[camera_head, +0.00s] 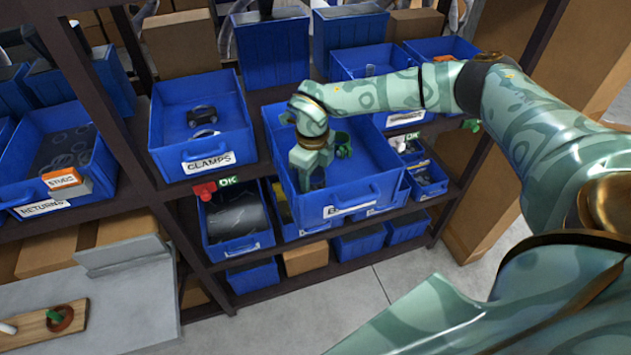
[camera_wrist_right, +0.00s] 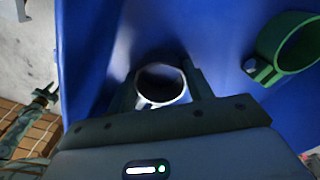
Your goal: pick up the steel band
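My right gripper (camera_head: 312,175) reaches down into a large blue bin (camera_head: 385,160) on the shelf. In the right wrist view its two fingers (camera_wrist_right: 162,80) stand apart, with a silver steel band (camera_wrist_right: 160,103) between them. The band is a round ring with its dark opening facing the camera. I cannot tell whether the fingers press on it. In the head view I cannot make out the band by the gripper. My left gripper is not in the head view; a small forked shape at the wrist view's left edge (camera_wrist_right: 45,93) may be it, but it is unclear.
A green ring clamp (camera_wrist_right: 290,48) lies in the same bin, right of the band in the wrist view; it also shows in the head view (camera_head: 343,145). The bin walls stand close around my right gripper. A blue CLAMPS bin (camera_head: 165,125) is to the left. Dark shelf posts flank the bins.

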